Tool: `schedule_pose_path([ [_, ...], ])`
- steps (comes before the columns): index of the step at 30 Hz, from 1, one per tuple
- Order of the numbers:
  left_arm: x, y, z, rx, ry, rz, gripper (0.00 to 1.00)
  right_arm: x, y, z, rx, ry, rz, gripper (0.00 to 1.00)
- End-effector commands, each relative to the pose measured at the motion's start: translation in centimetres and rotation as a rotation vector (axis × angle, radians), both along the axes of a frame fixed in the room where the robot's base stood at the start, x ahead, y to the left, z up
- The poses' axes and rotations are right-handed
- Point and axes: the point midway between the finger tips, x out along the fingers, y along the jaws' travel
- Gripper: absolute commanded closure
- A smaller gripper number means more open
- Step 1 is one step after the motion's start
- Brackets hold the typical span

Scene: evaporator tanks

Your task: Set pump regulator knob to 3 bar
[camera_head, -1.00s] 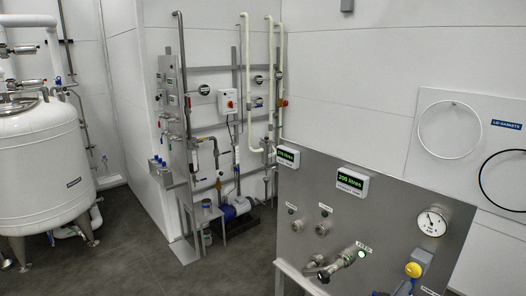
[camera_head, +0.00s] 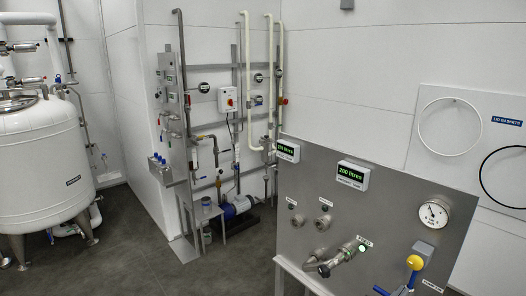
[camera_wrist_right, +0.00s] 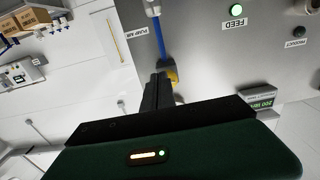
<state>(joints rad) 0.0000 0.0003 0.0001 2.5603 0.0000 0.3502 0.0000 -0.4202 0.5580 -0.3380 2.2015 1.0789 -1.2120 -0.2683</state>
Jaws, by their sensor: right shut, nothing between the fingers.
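The yellow regulator knob (camera_head: 415,262) sits on the steel panel's lower right, below a grey-blue fitting. A round white pressure gauge (camera_head: 434,214) is above it; its needle points near the top of the dial, but its numbers are too small to read. My left gripper is not in view.
The steel panel (camera_head: 300,170) carries a metal valve (camera_head: 340,259) left of the knob, near the FEED label. A white tank (camera_head: 40,150) stands far left, with open floor between.

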Motion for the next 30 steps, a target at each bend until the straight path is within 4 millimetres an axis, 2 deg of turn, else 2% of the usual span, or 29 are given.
schedule_pose_path([
  [15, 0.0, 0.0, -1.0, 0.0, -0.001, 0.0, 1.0, 4.1, -4.9, 0.1, 0.003, -0.005, -0.002, 1.0],
  [30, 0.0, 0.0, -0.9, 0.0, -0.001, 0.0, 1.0, 4.4, -5.1, 0.2, 0.003, -0.003, 0.0, 1.0],
])
